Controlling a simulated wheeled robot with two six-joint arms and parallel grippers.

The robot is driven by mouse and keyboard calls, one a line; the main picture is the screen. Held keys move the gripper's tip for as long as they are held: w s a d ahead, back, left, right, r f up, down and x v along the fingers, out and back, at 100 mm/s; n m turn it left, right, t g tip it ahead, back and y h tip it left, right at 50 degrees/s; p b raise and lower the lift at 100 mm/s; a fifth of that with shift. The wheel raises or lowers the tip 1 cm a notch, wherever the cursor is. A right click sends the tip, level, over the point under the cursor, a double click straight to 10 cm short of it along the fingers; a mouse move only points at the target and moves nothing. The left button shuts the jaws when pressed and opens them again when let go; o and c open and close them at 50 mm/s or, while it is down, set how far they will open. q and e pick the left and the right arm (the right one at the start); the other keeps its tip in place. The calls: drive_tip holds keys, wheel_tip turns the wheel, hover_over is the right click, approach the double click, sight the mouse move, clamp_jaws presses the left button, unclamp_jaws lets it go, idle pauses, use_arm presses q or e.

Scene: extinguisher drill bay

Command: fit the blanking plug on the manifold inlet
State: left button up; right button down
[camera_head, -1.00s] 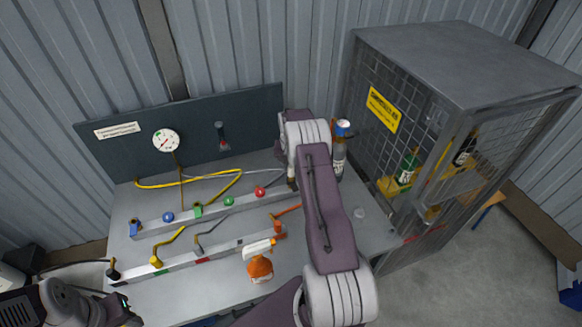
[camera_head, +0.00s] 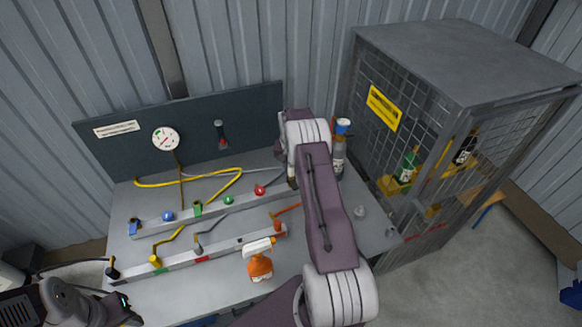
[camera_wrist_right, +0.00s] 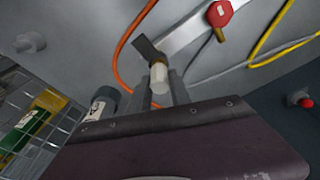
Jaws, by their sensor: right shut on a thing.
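The manifold, a grey rail with blue, green and red knobs (camera_head: 215,207), runs across the bench. Its red knob (camera_wrist_right: 219,13) and dark end piece (camera_wrist_right: 147,49) show in the right wrist view. My right gripper (camera_wrist_right: 165,90) is shut on a pale, short cylinder (camera_wrist_right: 159,76), which looks like the blanking plug. The cylinder is at the dark end piece; whether it is seated or only close to it, I cannot tell. In the head view my right gripper (camera_head: 291,182) is mostly hidden behind its wrist. My left gripper (camera_head: 126,312) is at the lower left, away from the manifold; its jaws are unclear.
A second rail (camera_head: 225,252) with coloured hose ends and an orange spray bottle (camera_head: 260,266) are in front. A blue-capped bottle (camera_head: 340,152) stands beside my right wrist. A small grey fitting (camera_head: 360,211) is on the bench's right side. A mesh cage (camera_head: 455,70) stands at the right.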

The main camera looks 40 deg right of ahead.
drive_tip(key=shift+f+b, duration=0.6)
drive_tip(key=shift+f, duration=0.25)
drive_tip(key=c, duration=1.1)
unclamp_jaws()
wheel_tip(320, 180, up, 9)
drive_tip(key=s+b, duration=0.1)
drive_tip(key=shift+a, duration=0.45)
drive_tip(key=shift+f, duration=0.1)
